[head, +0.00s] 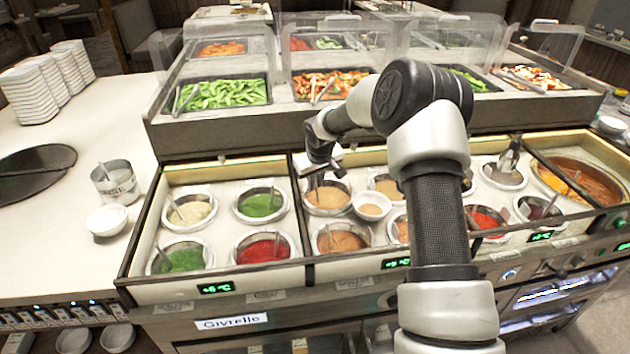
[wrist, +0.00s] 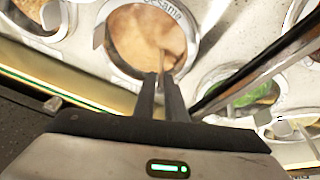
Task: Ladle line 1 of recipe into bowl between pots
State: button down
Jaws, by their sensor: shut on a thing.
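My gripper (head: 320,172) is over a back-row pot of tan sauce (head: 328,199) in the middle well. In the wrist view the fingers (wrist: 164,82) are shut on a thin ladle handle (wrist: 162,62), which runs into the tan sauce (wrist: 130,35). The pot rim bears a label that seems to read "Sesame". The ladle's head is hidden in the sauce. A small white bowl (head: 372,206) stands between the pots, just right of this pot, and holds some tan sauce. No recipe text is readable.
Pots of green (head: 260,205), red (head: 263,248) and pale sauce (head: 191,211) sit to the left, several with ladles. My arm hides part of the pots to the right. A raised salad counter (head: 225,127) with clear guards stands behind. A white bowl (head: 107,220) is on the left counter.

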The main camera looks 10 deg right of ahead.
jog(key=shift+f, duration=0.15)
dwell(0.4)
jog(key=c, duration=1.7)
grip_release()
jog(key=shift+o, duration=0.3)
jog(key=o, duration=0.6)
jog(key=shift+c, duration=0.2)
jog(key=shift+a, duration=0.1)
jog(key=shift+r+p, duration=1.05)
jog(key=shift+r, duration=1.05)
jog(key=shift+r+p, duration=1.45)
jog(key=shift+r, duration=0.95)
